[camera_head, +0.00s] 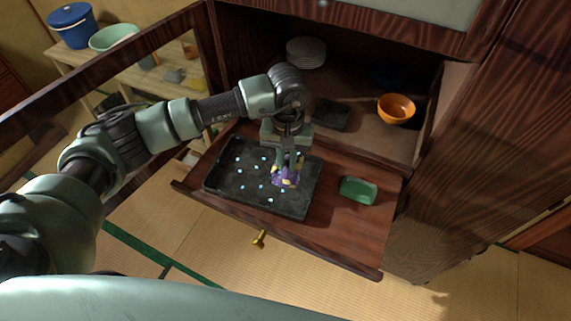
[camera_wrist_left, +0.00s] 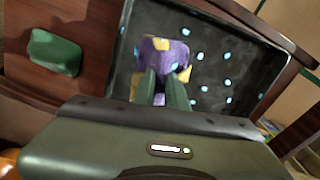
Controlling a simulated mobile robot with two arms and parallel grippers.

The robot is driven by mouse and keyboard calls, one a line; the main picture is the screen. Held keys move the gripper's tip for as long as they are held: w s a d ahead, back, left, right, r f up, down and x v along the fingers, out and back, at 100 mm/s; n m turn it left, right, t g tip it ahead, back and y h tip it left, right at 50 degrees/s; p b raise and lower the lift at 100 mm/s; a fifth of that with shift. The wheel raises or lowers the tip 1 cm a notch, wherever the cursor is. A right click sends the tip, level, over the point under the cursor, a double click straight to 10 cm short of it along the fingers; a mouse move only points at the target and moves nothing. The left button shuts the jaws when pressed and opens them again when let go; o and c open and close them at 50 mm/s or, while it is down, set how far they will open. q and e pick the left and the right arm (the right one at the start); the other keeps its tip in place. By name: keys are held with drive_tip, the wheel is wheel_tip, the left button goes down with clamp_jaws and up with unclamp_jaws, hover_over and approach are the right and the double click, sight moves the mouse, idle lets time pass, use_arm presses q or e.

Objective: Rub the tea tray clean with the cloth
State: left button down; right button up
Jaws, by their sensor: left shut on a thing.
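The tea tray (camera_head: 232,190) is a dark, rimmed rectangle lying on a pulled-out wooden board of the cabinet. Several small pale-blue spots dot its surface; it also shows in the left wrist view (camera_wrist_left: 216,62). My left gripper (camera_head: 287,168) points down over the tray's right half, shut on a purple cloth with yellow patches (camera_head: 286,179). In the left wrist view the cloth (camera_wrist_left: 160,52) bunches around the fingertips, at the tray surface; exact contact is hard to tell. My right gripper is in neither view.
An orange bowl (camera_head: 396,108), stacked plates (camera_head: 306,52) and a dark flat item (camera_head: 332,116) are inside the cabinet. An open door (camera_head: 100,62) stands left. A brass knob (camera_head: 259,239) juts from the front.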

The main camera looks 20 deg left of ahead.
use_arm(q)
drive_tip(key=shift+s+a+r+p, duration=0.1)
drive_tip(key=shift+r+p, duration=0.2)
drive_tip(key=shift+r, duration=0.85)
